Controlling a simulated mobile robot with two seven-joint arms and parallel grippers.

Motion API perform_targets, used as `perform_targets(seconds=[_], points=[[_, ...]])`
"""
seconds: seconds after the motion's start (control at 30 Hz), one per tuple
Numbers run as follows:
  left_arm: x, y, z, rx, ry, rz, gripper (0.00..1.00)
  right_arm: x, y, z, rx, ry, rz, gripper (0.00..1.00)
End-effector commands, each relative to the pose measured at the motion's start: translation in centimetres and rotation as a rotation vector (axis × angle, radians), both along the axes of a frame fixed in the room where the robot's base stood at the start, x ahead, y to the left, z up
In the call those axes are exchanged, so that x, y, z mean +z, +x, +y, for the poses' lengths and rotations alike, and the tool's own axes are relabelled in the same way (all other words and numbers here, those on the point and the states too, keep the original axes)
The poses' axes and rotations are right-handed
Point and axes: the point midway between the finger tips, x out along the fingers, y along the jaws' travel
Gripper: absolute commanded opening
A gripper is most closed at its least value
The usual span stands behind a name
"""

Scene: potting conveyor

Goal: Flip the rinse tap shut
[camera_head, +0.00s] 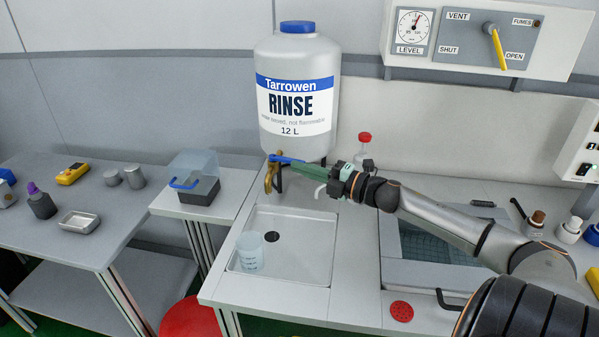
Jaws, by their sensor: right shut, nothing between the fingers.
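The rinse tap (269,180) is a small brass spout at the foot of the large white rinse tank (298,105), above the sink. Its blue lever (284,158) lies roughly level, pointing right. My right gripper (294,167) comes in from the right with green fingers shut and empty. The fingertips are close beside the tap, just below the lever; I cannot tell whether they touch it. A translucent beaker (250,252) stands in the sink, below and left of the tap. My left gripper is out of view.
The white sink (318,272) is set in the bench under the tap. A red-capped bottle (364,148) stands behind my right wrist. A clear-lidded box (196,178) is on the side stand to the left. A vent panel (486,38) hangs above.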

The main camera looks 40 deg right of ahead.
Motion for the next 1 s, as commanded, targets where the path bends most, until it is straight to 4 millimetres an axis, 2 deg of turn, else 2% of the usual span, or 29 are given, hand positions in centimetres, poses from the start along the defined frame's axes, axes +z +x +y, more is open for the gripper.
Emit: perform_targets(seconds=[0.3, 1.0], points=[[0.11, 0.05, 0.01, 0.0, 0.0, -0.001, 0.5, 0.05, 0.32, -0.99, -0.002, -0.002, -0.001, 0.0], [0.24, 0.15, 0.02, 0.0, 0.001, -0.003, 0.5, 0.05, 0.38, -1.04, -0.001, -0.001, 0.0, 0.0]])
